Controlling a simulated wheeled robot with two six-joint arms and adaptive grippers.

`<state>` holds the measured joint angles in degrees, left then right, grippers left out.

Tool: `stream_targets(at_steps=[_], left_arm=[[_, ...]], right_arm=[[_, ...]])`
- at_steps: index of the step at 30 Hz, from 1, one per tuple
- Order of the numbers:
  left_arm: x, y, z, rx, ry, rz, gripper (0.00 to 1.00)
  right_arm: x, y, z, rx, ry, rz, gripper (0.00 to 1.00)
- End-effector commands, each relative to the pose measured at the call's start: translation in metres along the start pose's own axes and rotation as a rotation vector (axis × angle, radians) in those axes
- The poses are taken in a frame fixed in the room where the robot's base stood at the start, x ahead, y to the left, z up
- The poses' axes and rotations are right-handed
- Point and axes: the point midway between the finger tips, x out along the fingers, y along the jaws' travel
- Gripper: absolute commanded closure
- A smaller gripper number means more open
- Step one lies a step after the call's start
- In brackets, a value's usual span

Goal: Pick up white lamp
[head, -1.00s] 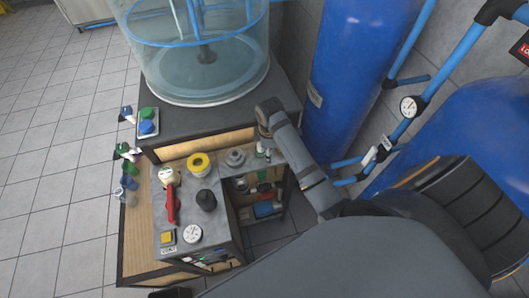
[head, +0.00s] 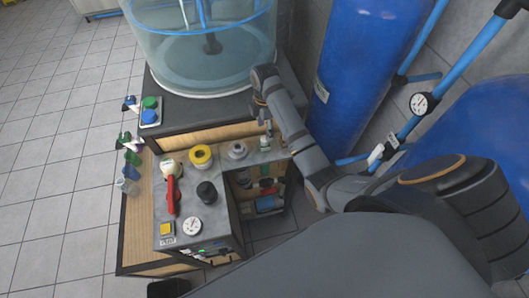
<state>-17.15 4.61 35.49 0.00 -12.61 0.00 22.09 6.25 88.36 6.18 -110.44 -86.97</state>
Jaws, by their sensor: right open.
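A pale grey-white round fitting (head: 237,149) sits on the grey top of the control box, near its back right corner. A cream-white domed fitting (head: 171,164) sits at the back left of the same top. I cannot tell for certain which is the white lamp. My right arm reaches in from the right and bends down at the back right of the box. Its gripper (head: 264,128) is open, small in the picture and partly hidden by the arm, right of the pale round fitting and apart from it. My left gripper is not in view.
The box top (head: 225,178) also bears a yellow ring (head: 201,157), a red lever (head: 173,196), a black knob (head: 206,192) and a gauge (head: 192,226). A clear tank (head: 205,60) stands behind. Blue cylinders (head: 350,80) stand at right. Floor at left is clear.

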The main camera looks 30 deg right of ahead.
Motion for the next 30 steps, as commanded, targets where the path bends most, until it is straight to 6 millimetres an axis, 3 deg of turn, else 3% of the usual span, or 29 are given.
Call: stream_targets(at_steps=[6,11,17,27,30], left_arm=[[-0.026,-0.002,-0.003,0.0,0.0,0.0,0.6],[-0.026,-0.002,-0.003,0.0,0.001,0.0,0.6],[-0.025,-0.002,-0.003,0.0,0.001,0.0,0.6],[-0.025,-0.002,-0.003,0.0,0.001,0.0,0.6],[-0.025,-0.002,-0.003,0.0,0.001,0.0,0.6]], right_arm=[[0.026,0.001,0.0,0.001,-0.001,-0.007,0.44],[0.049,0.002,0.0,0.001,0.0,-0.002,0.44],[0.051,0.002,0.0,0.001,0.0,0.0,0.44],[0.051,0.002,0.0,0.001,0.0,0.0,0.87],[0.051,0.002,0.0,0.001,0.0,0.0,0.89]])
